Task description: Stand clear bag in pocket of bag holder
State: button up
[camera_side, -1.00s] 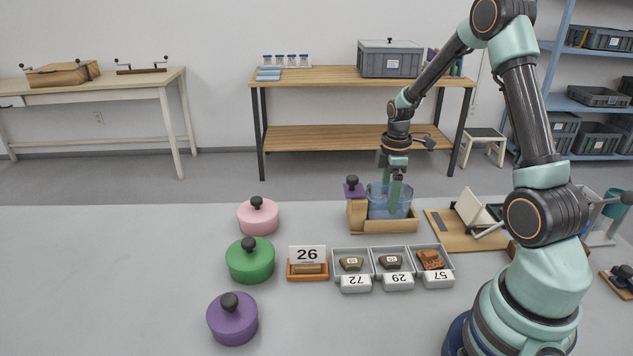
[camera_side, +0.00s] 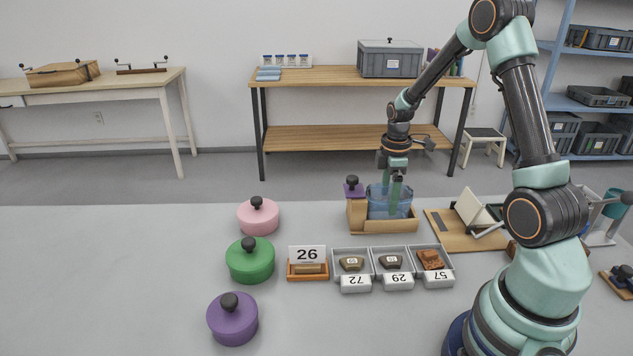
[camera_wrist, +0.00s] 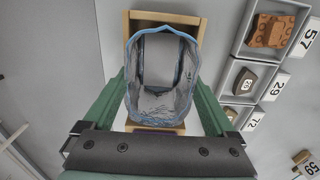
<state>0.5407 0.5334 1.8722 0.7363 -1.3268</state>
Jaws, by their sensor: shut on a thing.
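The clear bag (camera_side: 377,204), bluish and see-through, stands upright with its mouth open upward at the wooden bag holder (camera_side: 385,227). In the wrist view I look into the bag (camera_wrist: 163,103), with the holder's wood (camera_wrist: 138,22) beyond and below it. My gripper (camera_side: 391,197) points down and is shut on the bag, one green finger on each side. The fingers also flank it in the wrist view (camera_wrist: 162,85). The bag's lower edge is hidden by the holder's front rim, so I cannot tell whether it rests on the floor.
Pink (camera_side: 258,217), green (camera_side: 250,261) and purple (camera_side: 232,320) knobbed lids stand left. A wooden board (camera_side: 455,232) lies right.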

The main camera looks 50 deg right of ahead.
jog(key=shift+f, duration=0.15)
dwell(0.6)
jog(key=o, duration=1.5)
jog(key=shift+c, duration=0.2)
notch_tip(320, 180, up, 12)
jog(key=s+a+r+m+t, duration=0.2)
jog(key=s+a+r+m, duration=0.1)
jog(key=a, duration=0.7)
jog(key=s+a+r+m+t, duration=0.3)
jog(key=a+r+m, duration=0.2)
jog(key=a, duration=0.6)
jog(key=shift+s+m+t, duration=0.3)
jog(key=shift+s+m, duration=0.1)
jog(key=shift+m, duration=0.1)
